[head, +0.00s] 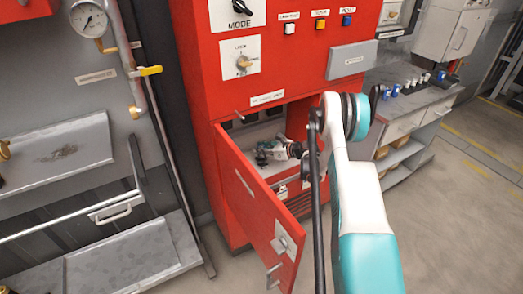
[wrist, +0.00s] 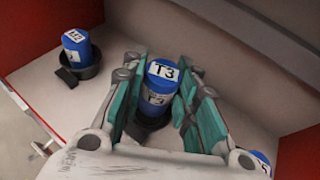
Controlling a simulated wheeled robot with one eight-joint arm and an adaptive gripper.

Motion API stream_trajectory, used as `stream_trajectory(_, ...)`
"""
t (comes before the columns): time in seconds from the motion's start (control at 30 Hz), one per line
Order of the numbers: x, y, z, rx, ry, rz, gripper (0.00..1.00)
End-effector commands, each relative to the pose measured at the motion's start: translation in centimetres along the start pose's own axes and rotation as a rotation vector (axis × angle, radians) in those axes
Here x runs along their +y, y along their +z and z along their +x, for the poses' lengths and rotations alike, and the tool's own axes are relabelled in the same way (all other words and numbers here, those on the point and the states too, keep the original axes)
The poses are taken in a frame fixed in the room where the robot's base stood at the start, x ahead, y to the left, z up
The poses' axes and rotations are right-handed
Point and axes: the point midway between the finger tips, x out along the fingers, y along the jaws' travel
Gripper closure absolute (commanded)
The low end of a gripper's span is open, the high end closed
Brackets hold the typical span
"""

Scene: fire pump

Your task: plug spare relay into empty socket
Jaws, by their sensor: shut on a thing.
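A blue cylindrical relay with white T3 labels (wrist: 157,98) is between the fingers of my gripper (wrist: 163,82) in the wrist view. The teal finger pads close on it from both sides. A black round base (wrist: 148,128) shows at its lower end; whether the relay is seated in it or just above it, I cannot tell. In the head view my gripper (head: 262,153) is inside the open compartment of the red cabinet (head: 200,75), and the relay is too small to make out. No empty socket can be made out in either view.
A blue M2 relay (wrist: 77,47) stands in a black socket at left in the wrist view. Another blue piece (wrist: 258,160) is partly cut off at lower right. Compartment walls are close around. The red door (head: 258,205) hangs open toward me, left of my arm.

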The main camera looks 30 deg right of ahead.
Motion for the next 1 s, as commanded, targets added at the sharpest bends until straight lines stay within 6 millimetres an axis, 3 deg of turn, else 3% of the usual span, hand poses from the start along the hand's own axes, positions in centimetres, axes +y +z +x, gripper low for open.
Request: stream_trajectory(1.0,0.0,-1.4,0.6,0.0,0.0,0.0,0.97)
